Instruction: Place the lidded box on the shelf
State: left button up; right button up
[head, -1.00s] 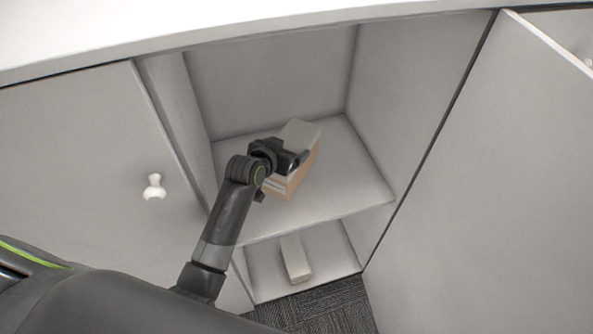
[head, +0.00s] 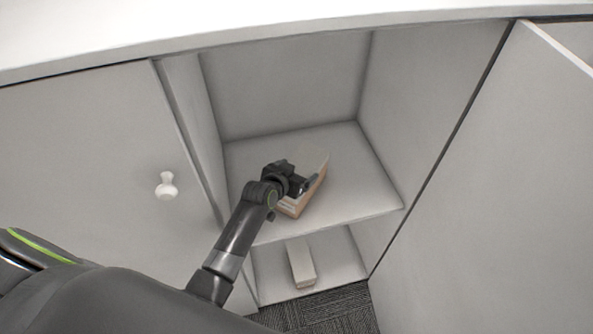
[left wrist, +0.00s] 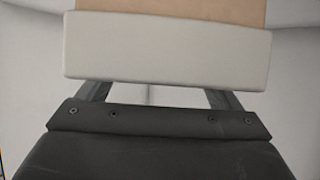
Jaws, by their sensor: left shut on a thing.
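The lidded box (head: 312,195) has an orange-brown body and a pale grey lid. It is inside the open cabinet, over the upper shelf (head: 365,185), turned at an angle. I cannot tell whether its underside touches the shelf. My left gripper (head: 303,187) is shut on the box and hides part of it. In the left wrist view, the pale lid (left wrist: 167,50) spans the space in front of the gripper, with the brown body (left wrist: 170,14) beyond it. My right gripper is not in view.
A small beige block (head: 302,262) sits in the lower compartment. A closed door with a white knob (head: 166,186) is at the left, and an open door panel (head: 500,190) is at the right. The upper shelf is clear right of the box.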

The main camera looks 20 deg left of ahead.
pick_arm(q)
jog(key=o, duration=1.5)
jog(key=shift+o, duration=0.7)
jog(key=shift+r, duration=0.15)
jog(key=shift+s, duration=0.25)
jog(key=shift+v, duration=3.55)
